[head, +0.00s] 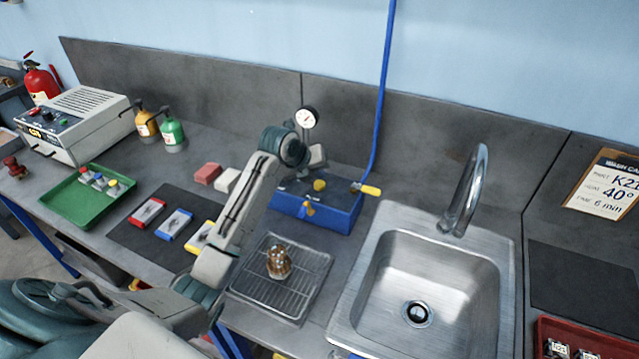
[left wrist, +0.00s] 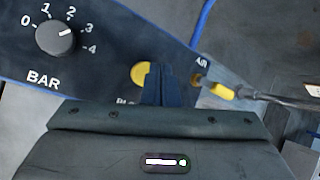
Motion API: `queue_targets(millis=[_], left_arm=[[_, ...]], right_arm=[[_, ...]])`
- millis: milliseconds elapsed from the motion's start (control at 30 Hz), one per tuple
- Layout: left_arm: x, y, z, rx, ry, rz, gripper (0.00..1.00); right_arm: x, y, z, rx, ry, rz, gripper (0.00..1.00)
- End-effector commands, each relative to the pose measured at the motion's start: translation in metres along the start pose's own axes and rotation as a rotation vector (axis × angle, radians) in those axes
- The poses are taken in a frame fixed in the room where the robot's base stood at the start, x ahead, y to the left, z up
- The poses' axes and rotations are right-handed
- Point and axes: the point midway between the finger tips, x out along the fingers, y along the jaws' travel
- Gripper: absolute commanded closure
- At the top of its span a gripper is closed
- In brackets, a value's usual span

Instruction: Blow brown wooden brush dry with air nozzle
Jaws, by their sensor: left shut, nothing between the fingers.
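A small brown, rounded object (head: 279,262), which looks like the wooden brush, stands on the wire drain rack (head: 262,291); its details are too small to tell. The air nozzle with a yellow handle (head: 369,190) is at the right end of the blue air box (head: 340,214); its yellow part (left wrist: 222,91) and thin metal tube show in the left wrist view. My left gripper (head: 317,160) is over the box, empty. Its shut fingertips (left wrist: 158,84) partly cover a yellow button (left wrist: 139,74). My right gripper is not in view.
A pressure gauge (head: 307,117) rises behind the box, and a blue hose (head: 381,90) hangs to its right end. A sink (head: 422,300) with a curved tap (head: 467,190) is right of the rack. Red, blue and yellow blocks lie on a dark mat (head: 130,235) at left.

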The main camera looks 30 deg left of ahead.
Motion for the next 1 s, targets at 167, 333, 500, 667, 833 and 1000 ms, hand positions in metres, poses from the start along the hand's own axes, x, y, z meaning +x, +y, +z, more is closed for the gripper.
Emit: queue_targets(millis=[167,333,500,667,833,1000], left_arm=[[0.0000,0.0001,0.0000,0.000,0.000,0.000,1.00],[0.0000,0.0001,0.0000,0.000,0.000,0.000,1.00],[0.0001,0.0001,-0.0001,0.000,0.000,0.000,1.00],[0.0030,0.0017,-0.0018,0.000,0.001,0.000,1.00],[0.0066,0.0036,-0.0036,0.000,0.000,0.000,1.00],[0.0065,0.0035,-0.0035,0.000,0.000,0.000,1.00]], right_arm=[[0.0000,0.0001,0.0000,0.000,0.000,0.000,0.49],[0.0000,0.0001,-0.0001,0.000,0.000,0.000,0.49],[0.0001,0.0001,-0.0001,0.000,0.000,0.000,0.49],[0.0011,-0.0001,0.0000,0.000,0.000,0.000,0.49],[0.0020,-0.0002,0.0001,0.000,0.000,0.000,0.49],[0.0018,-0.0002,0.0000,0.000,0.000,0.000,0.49]])
